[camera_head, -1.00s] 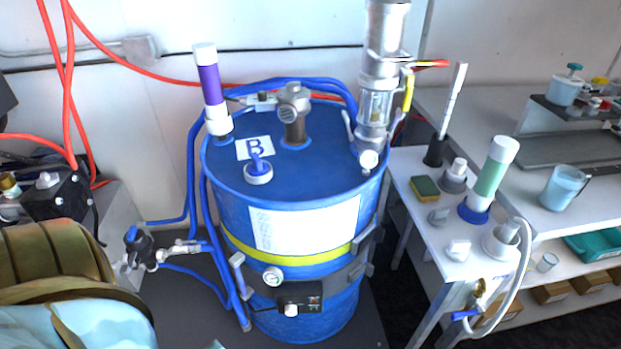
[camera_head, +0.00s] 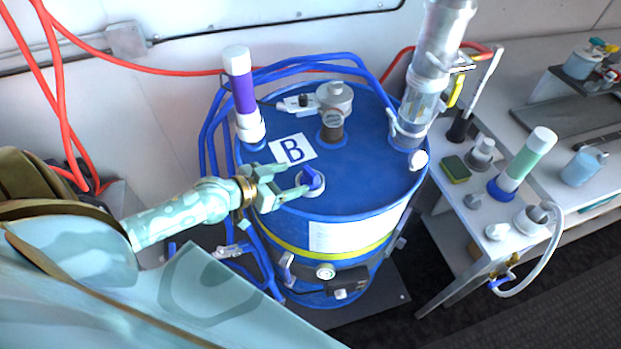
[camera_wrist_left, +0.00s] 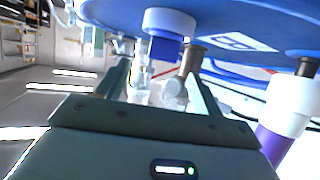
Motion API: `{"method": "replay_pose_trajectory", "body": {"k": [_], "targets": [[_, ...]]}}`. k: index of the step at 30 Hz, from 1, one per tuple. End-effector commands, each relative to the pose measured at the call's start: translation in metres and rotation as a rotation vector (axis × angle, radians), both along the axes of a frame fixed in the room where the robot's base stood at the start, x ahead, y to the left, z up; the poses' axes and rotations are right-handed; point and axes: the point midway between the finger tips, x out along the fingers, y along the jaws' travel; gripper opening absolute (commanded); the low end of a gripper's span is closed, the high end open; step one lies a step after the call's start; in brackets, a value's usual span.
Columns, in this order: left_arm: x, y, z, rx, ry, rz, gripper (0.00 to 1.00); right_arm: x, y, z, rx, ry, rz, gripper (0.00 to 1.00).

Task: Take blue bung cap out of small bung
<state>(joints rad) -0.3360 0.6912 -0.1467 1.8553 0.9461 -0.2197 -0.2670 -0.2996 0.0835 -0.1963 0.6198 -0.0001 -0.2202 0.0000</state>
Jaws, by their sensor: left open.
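The blue bung cap (camera_head: 314,178) sits in the small bung (camera_head: 319,190), a white ring on top of the blue drum near its front left. In the left wrist view, which looks upside down, the blue cap (camera_wrist_left: 165,49) stands out from the white bung ring (camera_wrist_left: 170,20). My left gripper (camera_head: 296,180) is open and empty just left of the cap, with its fingers pointing at it. In the left wrist view the cap appears between and beyond the spread fingertips (camera_wrist_left: 160,70); I see no contact. My right gripper is not in view.
The blue drum (camera_head: 365,190) carries a purple-banded white tube (camera_head: 241,82), a brown-stemmed grey fitting (camera_head: 333,110) and a tall metal pump (camera_head: 433,60). Blue hoses loop behind the drum. A side table at right holds a sponge (camera_head: 455,169) and a green-banded tube (camera_head: 523,165).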

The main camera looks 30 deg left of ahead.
Motion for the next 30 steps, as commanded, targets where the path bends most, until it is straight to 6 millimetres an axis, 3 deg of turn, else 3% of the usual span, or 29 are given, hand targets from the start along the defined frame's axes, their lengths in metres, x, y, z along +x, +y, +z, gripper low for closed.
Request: {"method": "replay_pose_trajectory", "body": {"k": [15,24,25,30], "targets": [[0.06,-0.018,-0.026,-0.001,-0.001,0.003,0.67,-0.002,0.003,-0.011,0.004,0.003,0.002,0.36],[0.066,-0.021,-0.029,0.001,0.002,0.001,0.67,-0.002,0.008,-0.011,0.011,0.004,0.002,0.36],[0.066,-0.021,-0.029,0.001,0.001,0.001,0.65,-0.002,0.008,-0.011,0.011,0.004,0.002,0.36],[0.066,-0.021,-0.029,0.001,0.001,0.001,0.19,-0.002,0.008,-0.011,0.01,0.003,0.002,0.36]]}}
